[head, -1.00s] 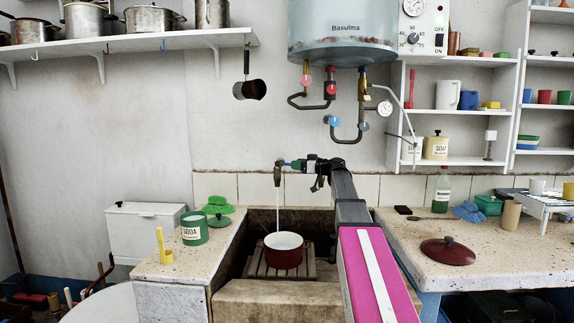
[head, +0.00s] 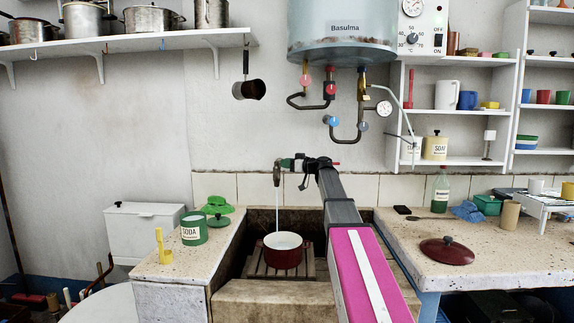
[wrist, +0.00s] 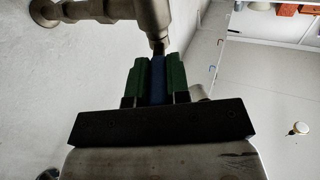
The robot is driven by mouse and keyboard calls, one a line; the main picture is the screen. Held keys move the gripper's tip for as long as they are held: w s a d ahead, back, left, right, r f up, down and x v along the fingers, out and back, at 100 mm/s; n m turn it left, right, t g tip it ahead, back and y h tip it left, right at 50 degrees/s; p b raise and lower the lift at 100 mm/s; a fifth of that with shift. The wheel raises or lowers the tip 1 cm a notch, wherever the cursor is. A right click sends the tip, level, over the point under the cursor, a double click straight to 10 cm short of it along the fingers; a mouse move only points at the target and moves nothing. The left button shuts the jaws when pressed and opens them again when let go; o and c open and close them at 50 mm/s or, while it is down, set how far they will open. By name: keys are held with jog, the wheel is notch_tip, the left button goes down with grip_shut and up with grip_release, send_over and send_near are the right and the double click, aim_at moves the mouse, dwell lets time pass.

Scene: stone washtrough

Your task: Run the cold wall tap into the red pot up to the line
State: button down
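The wall tap (head: 277,175) stands over the stone trough, its spout pointing down. A thin stream of water (head: 277,210) falls from it into the red pot (head: 283,258). The pot stands upright on a wooden rack (head: 254,272); its inside looks pale, and I cannot make out the line or the water level. My gripper (head: 291,163) is at the tap. In the wrist view, its green fingers (wrist: 157,80) flank the blue tap lever (wrist: 158,88) closely on both sides, with no gap visible. The tap body (wrist: 150,20) is just beyond the fingertips.
The heater (head: 342,30) and its pipes hang above my arm. The left ledge holds a green soda tin (head: 194,228), a green lid and a yellow brush. A dark red lid (head: 447,251) lies on the right counter. The trough (head: 225,297) surrounds the pot.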

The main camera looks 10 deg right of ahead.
jog(key=shift+w+d+n+g+y, duration=0.1)
jog(key=shift+w+n+g+y, duration=0.2)
jog(key=shift+g, duration=0.1)
jog(key=shift+n+g+y, duration=0.3)
jog(key=shift+n+g, duration=0.1)
jog(key=shift+g, duration=0.1)
jog(key=shift+s, duration=0.1)
jog(key=c, duration=1.1)
grip_release()
jog(key=shift+d, duration=0.1)
jog(key=v, duration=1.1)
jog(key=shift+r, duration=0.1)
jog(key=shift+c, duration=0.2)
